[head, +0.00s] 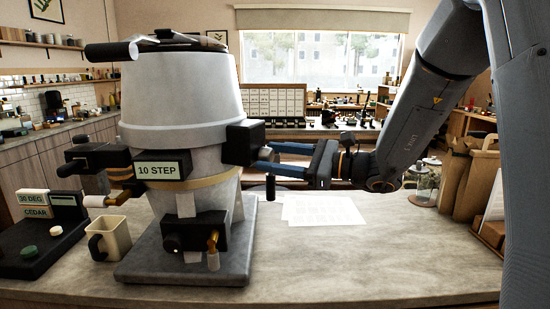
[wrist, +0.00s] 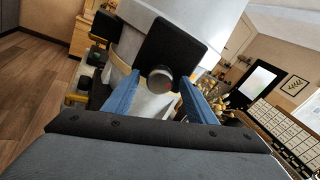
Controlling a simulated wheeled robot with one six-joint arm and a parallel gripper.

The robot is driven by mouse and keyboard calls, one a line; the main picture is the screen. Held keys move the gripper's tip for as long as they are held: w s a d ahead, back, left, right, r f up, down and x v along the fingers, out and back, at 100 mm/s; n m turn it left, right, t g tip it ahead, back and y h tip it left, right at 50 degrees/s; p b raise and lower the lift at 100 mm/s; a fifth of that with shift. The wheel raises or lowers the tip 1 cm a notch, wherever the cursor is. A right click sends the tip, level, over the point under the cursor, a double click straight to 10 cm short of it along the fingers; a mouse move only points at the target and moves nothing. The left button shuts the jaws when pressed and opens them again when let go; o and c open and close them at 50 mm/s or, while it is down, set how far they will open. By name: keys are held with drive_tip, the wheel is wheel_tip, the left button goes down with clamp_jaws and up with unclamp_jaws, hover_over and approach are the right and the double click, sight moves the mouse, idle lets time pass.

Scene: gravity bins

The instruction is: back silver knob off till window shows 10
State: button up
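The silver knob (wrist: 160,78) is a round cap with a red dot, on the face of a black block (wrist: 172,48) in the wrist view. In the head view this block (head: 242,143) juts from the right side of a large pale grinder-like machine (head: 181,95), and the knob is hidden. My gripper (head: 254,157) reaches in from the right with its blue fingers at the block. The fingers are apart, one on each side of the knob, with visible gaps. A label (head: 162,170) on the machine's front reads "10 STEP". I cannot make out a number window.
The machine stands on a grey slab (head: 140,268) on the counter. A beige mug (head: 110,238) and a dark stand (head: 38,250) with "30 DEG" and "CEDAR" labels are at left. White papers (head: 322,209) lie right of the machine; paper bags (head: 470,180) stand farther right. The front right counter is clear.

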drive_tip(key=b+v, duration=0.2)
drive_tip(key=v, duration=0.6)
idle(0.4)
drive_tip(key=s+a+f+n+g+h, duration=0.3)
drive_tip(key=s+f+n+g+h, duration=0.35)
drive_tip(key=s+f, duration=0.8)
drive_tip(key=s+d+f+n+h, duration=0.2)
drive_tip(key=d+f+n+h, duration=0.3)
drive_tip(key=d+f+n, duration=0.1)
drive_tip(key=s+d+f+n+h, duration=0.2)
drive_tip(key=d+f+n+h, duration=0.3)
drive_tip(key=d+f+n, duration=0.1)
drive_tip(key=shift+s+d+f, duration=0.2)
drive_tip(key=shift+s, duration=0.15)
